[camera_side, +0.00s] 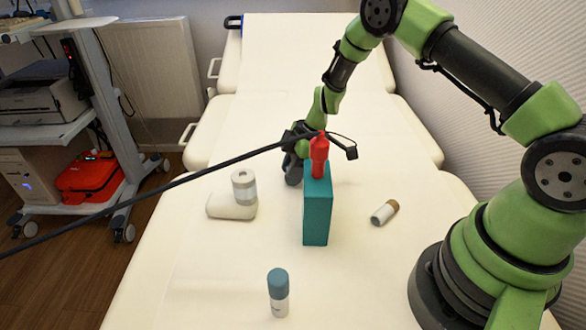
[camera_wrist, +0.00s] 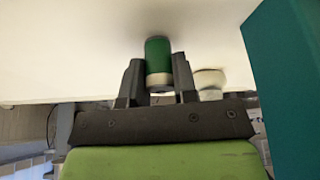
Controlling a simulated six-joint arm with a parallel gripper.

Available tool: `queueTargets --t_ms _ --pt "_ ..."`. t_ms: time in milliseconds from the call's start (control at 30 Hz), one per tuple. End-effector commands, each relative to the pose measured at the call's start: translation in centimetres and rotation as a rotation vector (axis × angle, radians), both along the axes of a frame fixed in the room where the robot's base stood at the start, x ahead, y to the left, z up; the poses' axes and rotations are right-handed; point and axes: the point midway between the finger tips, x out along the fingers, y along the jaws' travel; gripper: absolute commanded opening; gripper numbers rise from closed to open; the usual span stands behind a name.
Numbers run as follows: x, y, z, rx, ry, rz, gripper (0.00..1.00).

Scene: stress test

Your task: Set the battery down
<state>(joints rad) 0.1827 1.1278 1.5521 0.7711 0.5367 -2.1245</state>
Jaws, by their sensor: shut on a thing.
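The battery (camera_wrist: 158,62), a green cylinder with a pale end, sits between the two fingers of my gripper (camera_wrist: 158,82) in the wrist view. My gripper is shut on it. In the side view my gripper (camera_side: 293,172) is low over the white bed, just behind and left of a teal box. The battery is hidden there. I cannot tell whether the battery touches the bed.
A red bottle-shaped thing (camera_side: 319,158) stands on the teal box (camera_side: 317,215); a dark pole (camera_side: 190,178) crosses close by. A grey-banded cylinder (camera_side: 243,187) is at a white block (camera_side: 230,208). A teal-capped cylinder (camera_side: 278,292) stands in front; a brown-capped one (camera_side: 384,213) lies right.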

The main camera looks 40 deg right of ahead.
Motion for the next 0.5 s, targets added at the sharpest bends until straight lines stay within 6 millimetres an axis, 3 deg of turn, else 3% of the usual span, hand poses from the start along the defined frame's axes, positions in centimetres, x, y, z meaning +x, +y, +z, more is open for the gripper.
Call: queueTargets --t_ms 67,100,200,500 --pt "0.0 0.0 -0.24 0.0 0.0 0.0 0.03" --pt "0.01 -0.01 -0.26 0.0 0.0 0.0 0.31" --pt "0.01 0.0 -0.24 0.0 0.0 0.0 0.52" --pt "0.01 0.0 -0.03 0.0 0.0 0.0 0.52"
